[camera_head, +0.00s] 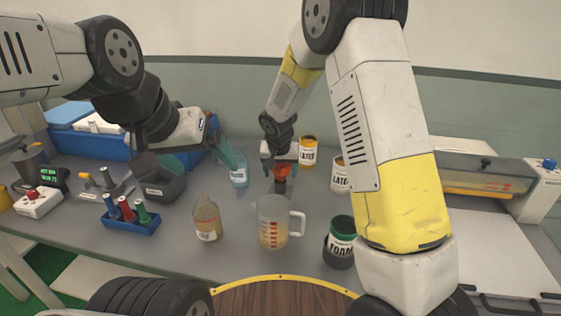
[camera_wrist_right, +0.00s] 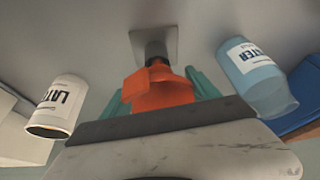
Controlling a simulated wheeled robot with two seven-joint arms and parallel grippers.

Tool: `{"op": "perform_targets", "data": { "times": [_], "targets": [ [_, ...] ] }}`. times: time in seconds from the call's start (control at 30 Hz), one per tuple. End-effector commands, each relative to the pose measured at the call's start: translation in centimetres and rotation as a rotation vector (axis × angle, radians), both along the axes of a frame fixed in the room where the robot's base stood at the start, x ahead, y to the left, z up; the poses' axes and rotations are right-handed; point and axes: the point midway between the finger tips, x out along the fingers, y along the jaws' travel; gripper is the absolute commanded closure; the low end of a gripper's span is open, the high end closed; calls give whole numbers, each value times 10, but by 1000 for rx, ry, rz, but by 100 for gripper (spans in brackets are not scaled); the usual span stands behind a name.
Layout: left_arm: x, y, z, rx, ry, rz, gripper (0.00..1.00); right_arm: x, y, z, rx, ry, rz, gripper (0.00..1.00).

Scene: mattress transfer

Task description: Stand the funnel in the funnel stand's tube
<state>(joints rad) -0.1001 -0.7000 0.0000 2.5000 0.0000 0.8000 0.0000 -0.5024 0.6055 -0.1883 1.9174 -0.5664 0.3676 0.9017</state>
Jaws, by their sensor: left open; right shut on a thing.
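The orange funnel (camera_wrist_right: 166,94) is between the teal fingers of my right gripper (camera_wrist_right: 163,88), which is shut on it; in the head view the funnel (camera_head: 282,169) shows just below that gripper. The funnel stand has a dark tube (camera_wrist_right: 155,48) on a square grey base (camera_wrist_right: 172,36). The funnel's narrow end is lined up with the tube's mouth, touching or very close; I cannot tell whether it is inside. My left gripper (camera_head: 228,154) is open and empty beside the blue water bottle (camera_head: 239,172).
The measuring jug (camera_head: 272,226) stands in front of the stand, with an amber bottle (camera_head: 206,220) to its left. Latex cans (camera_head: 308,152) stand behind and right, a foam can (camera_head: 339,240) at front right. A blue rack (camera_head: 131,225) and grey bin (camera_head: 160,186) are left.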

Motion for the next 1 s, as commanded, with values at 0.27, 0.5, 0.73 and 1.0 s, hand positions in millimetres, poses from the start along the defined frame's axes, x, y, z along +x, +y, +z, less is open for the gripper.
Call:
{"op": "perform_targets", "data": {
  "times": [0.27,0.5,0.73,1.0],
  "targets": [
    [0,0,0,0,0,0,11,0,0,-7,-1,1,0,75],
    [0,0,0,0,0,0,11,0,0,-14,-1,1,0,75],
    [0,0,0,0,0,0,11,0,0,-17,-1,0,-1,24],
    [0,0,0,0,0,0,11,0,0,-17,-1,0,0,5]
  ]
}}
